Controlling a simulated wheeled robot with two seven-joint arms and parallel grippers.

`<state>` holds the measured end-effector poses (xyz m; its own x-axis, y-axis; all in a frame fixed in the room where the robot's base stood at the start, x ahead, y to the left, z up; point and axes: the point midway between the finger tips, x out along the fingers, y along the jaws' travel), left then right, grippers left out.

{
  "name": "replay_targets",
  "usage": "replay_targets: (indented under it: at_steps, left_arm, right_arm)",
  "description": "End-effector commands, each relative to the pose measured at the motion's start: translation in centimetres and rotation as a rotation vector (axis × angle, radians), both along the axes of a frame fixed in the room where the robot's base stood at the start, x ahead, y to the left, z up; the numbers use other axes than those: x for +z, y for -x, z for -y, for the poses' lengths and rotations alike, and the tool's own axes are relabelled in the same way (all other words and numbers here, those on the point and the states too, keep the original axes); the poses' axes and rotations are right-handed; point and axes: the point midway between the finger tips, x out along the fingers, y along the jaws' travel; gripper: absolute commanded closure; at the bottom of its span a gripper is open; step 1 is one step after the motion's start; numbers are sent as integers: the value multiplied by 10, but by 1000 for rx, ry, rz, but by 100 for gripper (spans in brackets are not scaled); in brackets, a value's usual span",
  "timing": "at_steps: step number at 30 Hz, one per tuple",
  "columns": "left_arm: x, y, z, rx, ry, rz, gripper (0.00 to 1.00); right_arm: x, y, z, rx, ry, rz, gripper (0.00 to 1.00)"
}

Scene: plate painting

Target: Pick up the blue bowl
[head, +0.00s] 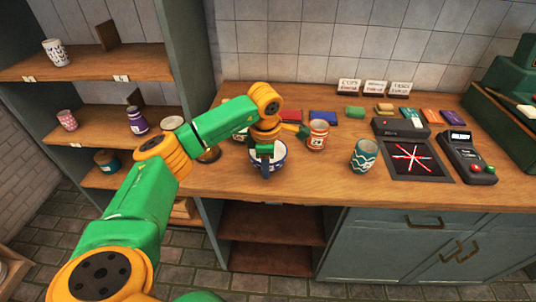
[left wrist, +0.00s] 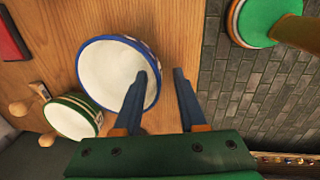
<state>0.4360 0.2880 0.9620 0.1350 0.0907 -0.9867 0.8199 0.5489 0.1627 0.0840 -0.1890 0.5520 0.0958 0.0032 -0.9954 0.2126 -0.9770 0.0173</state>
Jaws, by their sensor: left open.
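The blue bowl (head: 281,158) is white inside with a blue rim and stands upright on the wooden counter near its front edge. It fills much of the left wrist view (left wrist: 108,75). My left gripper (head: 266,172) is over the bowl and hides part of it. In the left wrist view my left gripper (left wrist: 160,73) is open and empty. One finger overlaps the bowl's inside and the other is outside the rim, with the rim between them. I cannot tell whether a finger touches the bowl. My right gripper is not in view.
A green-rimmed bowl (left wrist: 70,115) stands close beside the blue one. A red-and-white cup (head: 317,136) and a teal cup (head: 363,157) stand to the right. A black panel with red lines (head: 412,159) lies farther right. Shelves (head: 90,65) with cups are at the left.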

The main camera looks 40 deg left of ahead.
Motion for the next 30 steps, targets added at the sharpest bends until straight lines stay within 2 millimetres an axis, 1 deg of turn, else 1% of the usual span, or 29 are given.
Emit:
replay_targets:
  at_steps: [6,8,9,10,11,30]
  left_arm:
    - [-3,-1,0,0,1,2,60]
    - [-3,-1,0,0,2,1,76]
    - [-3,-1,0,0,2,1,86]
    - [-3,-1,0,0,2,1,95]
    - [-3,-1,0,0,2,2,100]
    - [-2,-1,1,0,3,2,100]
  right_arm:
    - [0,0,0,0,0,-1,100]
    - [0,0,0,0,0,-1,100]
    - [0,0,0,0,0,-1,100]
    - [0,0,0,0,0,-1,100]
    - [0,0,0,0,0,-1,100]
    - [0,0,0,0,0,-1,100]
